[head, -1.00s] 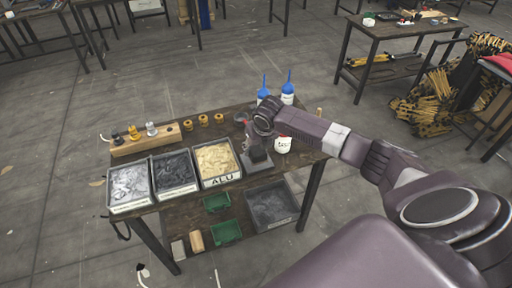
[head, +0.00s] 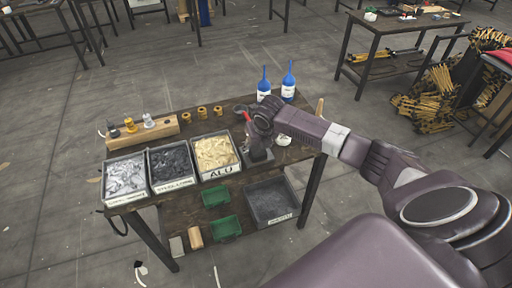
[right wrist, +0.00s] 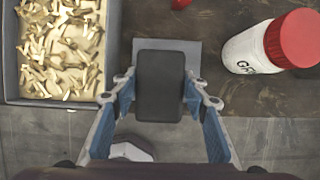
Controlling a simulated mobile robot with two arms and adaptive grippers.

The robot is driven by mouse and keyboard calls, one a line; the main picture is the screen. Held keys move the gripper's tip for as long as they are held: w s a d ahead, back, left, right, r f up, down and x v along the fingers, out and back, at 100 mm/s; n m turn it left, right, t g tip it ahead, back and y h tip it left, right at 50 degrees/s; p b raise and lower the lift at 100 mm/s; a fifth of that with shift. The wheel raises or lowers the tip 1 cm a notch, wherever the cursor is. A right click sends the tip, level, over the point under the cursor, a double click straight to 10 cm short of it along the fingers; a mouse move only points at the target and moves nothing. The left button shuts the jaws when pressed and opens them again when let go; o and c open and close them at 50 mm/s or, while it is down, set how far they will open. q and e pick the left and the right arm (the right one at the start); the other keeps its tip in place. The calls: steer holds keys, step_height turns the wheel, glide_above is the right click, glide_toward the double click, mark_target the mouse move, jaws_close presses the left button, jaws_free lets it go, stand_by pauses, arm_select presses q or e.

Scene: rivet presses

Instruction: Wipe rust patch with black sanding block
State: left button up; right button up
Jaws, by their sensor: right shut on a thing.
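The black sanding block (right wrist: 160,86) is between the fingers of my right gripper (right wrist: 160,95) in the right wrist view, and the fingers are shut on it. In the head view my right gripper (head: 259,145) is over the right part of the workbench, just right of the ALU bin. A flat grey piece (right wrist: 190,47) lies beneath the block in the right wrist view; I cannot tell whether they touch. The dark bench top (right wrist: 240,92) has brownish blotches, but I cannot pick out a distinct rust patch. My left gripper is not in view.
The ALU bin (head: 216,154) of light pieces is close left of the gripper, beside two other bins. A white bottle with a red cap (right wrist: 255,46) lies or stands close right. Two blue-topped bottles (head: 288,88) stand behind. Green trays (head: 226,228) are on the lower shelf.

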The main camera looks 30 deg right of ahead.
steer(key=shift+f+b, duration=0.4)
steer(key=shift+f, duration=0.5)
